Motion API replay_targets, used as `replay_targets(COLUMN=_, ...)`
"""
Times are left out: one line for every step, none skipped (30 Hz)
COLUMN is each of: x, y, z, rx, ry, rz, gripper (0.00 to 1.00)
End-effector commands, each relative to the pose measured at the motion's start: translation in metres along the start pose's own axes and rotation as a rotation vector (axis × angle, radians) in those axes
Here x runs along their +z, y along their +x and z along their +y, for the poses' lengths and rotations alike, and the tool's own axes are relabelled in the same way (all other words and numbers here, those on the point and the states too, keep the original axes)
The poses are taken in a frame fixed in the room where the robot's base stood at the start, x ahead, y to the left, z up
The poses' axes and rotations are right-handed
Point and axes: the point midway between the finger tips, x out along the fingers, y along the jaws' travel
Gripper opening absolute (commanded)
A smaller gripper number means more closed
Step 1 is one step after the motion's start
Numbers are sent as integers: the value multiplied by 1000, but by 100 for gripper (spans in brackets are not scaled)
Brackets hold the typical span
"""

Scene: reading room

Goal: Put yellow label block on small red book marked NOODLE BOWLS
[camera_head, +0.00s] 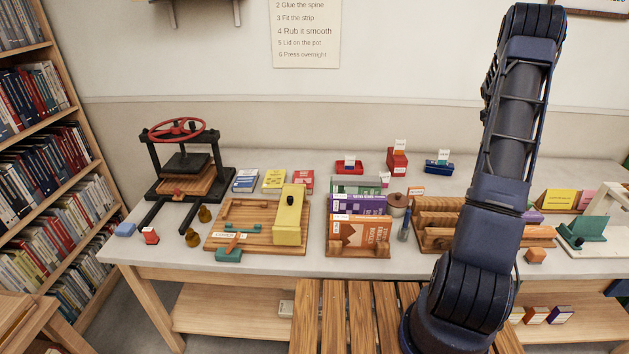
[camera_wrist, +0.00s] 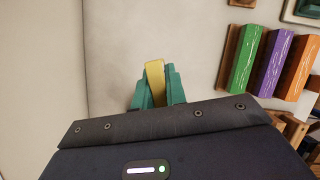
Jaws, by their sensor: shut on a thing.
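The yellow label block (camera_wrist: 156,82) shows in the wrist view as a narrow yellow piece between the teal fingers of my gripper (camera_wrist: 156,92). My gripper is shut on it. Pale surface shows behind the block, and I see no contact with anything else. In the head view my arm rises at the right; the gripper and block are not visible there. A small red book (camera_head: 303,182) lies at the right end of a row of small books on the table. Its lettering is too small to read. I cannot make out that book in the wrist view.
A blue book (camera_head: 246,181) and a yellow book (camera_head: 274,180) lie left of the red one. A wooden board with a yellow clamp (camera_head: 287,220) stands in front. Upright books (camera_head: 358,205) stand right; they also show in the wrist view (camera_wrist: 271,62). A black press (camera_head: 185,160) stands left.

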Motion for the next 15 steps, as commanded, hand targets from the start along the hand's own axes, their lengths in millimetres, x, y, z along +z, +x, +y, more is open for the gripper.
replay_targets(x=-17, y=-8, z=17, rx=10, ry=-25, rz=0, gripper=0)
replay_targets(x=-26, y=-12, z=26, rx=15, ry=-37, rz=1, gripper=0)
replay_targets(x=-38, y=-18, z=37, rx=21, ry=-54, rz=1, gripper=0)
replay_targets(x=-48, y=-22, z=45, rx=27, ry=-67, rz=1, gripper=0)
replay_targets(x=-57, y=-26, z=53, rx=31, ry=-79, rz=1, gripper=0)
replay_targets(x=-70, y=-32, z=64, rx=38, ry=-96, rz=1, gripper=0)
replay_targets(x=-79, y=-37, z=72, rx=43, ry=-108, rz=1, gripper=0)
replay_targets(x=-89, y=-41, z=80, rx=49, ry=-120, rz=1, gripper=0)
replay_targets(x=-102, y=-48, z=89, rx=56, ry=-136, rz=1, gripper=0)
replay_targets(x=-112, y=-52, z=97, rx=61, ry=-149, rz=1, gripper=0)
replay_targets(x=-122, y=-57, z=104, rx=66, ry=-162, rz=1, gripper=0)
replay_targets(x=-136, y=-63, z=112, rx=73, ry=-179, rz=1, gripper=0)
replay_targets(x=-147, y=-68, z=119, rx=78, ry=-192, rz=1, gripper=0)
replay_targets(x=-157, y=-73, z=125, rx=83, ry=-204, rz=1, gripper=0)
replay_targets(x=-172, y=-79, z=134, rx=90, ry=-221, rz=1, gripper=0)
